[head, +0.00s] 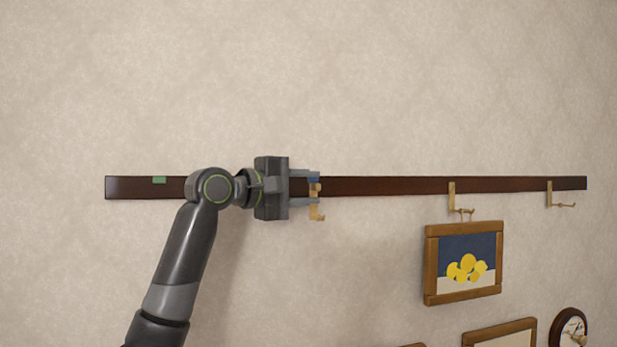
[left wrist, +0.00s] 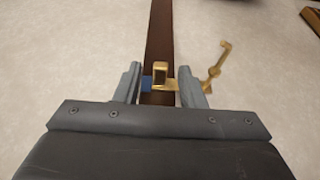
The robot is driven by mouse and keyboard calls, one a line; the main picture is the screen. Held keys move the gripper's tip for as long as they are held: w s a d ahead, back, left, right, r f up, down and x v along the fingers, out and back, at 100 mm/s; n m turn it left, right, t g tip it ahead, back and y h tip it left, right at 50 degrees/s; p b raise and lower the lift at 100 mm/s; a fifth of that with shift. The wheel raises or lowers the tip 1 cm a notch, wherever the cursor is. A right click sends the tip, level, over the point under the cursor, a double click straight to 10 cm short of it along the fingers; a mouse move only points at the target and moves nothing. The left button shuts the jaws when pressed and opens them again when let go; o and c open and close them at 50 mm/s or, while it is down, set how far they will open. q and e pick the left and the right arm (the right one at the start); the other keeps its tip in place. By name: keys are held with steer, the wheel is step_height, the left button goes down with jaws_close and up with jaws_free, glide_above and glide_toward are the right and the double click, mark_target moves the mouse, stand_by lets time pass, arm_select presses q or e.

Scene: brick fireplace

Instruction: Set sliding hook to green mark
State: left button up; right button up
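A dark wooden rail (head: 370,186) runs across the wall. A green mark (head: 159,180) is on its upper edge near the left end. A brass hook (head: 317,205) sits on the rail beside a blue mark (head: 314,176), far right of the green one. My left gripper (head: 308,188) is at this hook, fingers pointing right along the rail. In the left wrist view the hook (left wrist: 160,73) stands between the fingertips (left wrist: 160,85), its peg reaching out to the right. The fingers are apart, with a gap on the left side. My right gripper is not in view.
Two more brass hooks, one middle right (head: 452,195) and one far right (head: 549,194), hang on the rail. A framed lemon picture (head: 466,264) hangs below, with another frame (head: 500,337) and a round clock (head: 570,328) lower right. The wall above is clear.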

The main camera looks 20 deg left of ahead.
arm_select(q)
steer(key=shift+w+a, duration=0.1)
steer(key=shift+w, duration=0.2)
steer(key=shift+s, duration=0.1)
jaws_close()
